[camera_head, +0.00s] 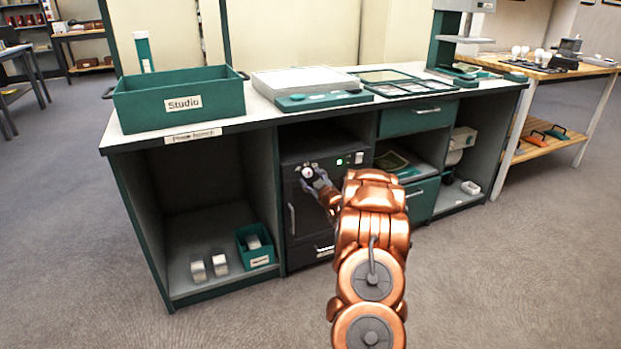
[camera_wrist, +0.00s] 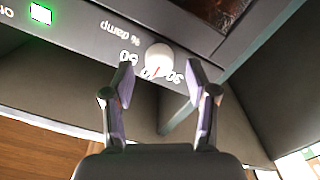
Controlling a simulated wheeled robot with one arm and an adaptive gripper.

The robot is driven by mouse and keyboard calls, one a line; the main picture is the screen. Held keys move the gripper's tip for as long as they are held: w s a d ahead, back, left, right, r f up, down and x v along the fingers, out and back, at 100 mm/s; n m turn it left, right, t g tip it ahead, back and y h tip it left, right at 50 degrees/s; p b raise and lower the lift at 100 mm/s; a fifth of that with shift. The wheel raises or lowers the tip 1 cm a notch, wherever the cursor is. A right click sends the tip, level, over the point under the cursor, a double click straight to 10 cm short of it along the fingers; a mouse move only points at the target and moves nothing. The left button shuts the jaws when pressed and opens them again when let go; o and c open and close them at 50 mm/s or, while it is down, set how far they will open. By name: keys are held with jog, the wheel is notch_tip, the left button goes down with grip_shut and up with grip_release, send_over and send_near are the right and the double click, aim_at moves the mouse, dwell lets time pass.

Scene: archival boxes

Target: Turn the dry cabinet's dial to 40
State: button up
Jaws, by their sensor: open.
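The dry cabinet (camera_head: 305,225) is a dark unit under the bench, with its control strip along the top. In the wrist view its dial (camera_wrist: 158,57) is a round white knob, seen upside down. The figures 50 and 30 show beside it, with a partly covered figure between them that looks like 40. A thin red mark at the knob's edge points toward that middle figure. My gripper (camera_wrist: 160,80) is open, one finger on each side of the dial with gaps on both sides. In the head view my gripper (camera_head: 313,178) is at the strip and covers part of it.
A lit green indicator (camera_head: 340,162) and a white button (camera_head: 359,157) sit right of the dial. The bench (camera_head: 240,130) overhangs the cabinet. An open cubby (camera_head: 205,190) lies left, and a green drawer (camera_head: 415,118) right. The floor in front is clear.

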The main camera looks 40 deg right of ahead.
jog(key=v, duration=1)
jog(key=shift+s+a, duration=0.25)
jog(key=shift+s, duration=0.05)
jog(key=w+a+r+g+y+p, duration=0.15)
jog(key=a+r+g+p, duration=0.45)
jog(key=a+r+p, duration=0.75)
jog(key=s+a+r+m+g+p, duration=0.25)
jog(key=s+a+r+p, duration=0.25)
jog(key=a+r+p, duration=0.4)
jog(key=s+a+r+g+y+p, duration=0.1)
jog(key=s+a+r+g+p, duration=0.2)
jog(key=s+a+r+p, duration=0.2)
jog(key=s+a+r+g+y+p, duration=0.2)
jog(key=s+a+r+g+p, duration=0.2)
jog(key=s+a+r, duration=0.6)
jog(key=s+a+r+g+y+p, duration=0.1)
jog(key=s+a+r+g+p, duration=0.2)
jog(key=s, duration=1.6)
jog(key=a+r+p, duration=0.4)
jog(key=a+r, duration=0.1)
jog(key=a, duration=0.2)
jog(key=shift+a+r+p, duration=0.2)
jog(key=shift+r+p, duration=0.2)
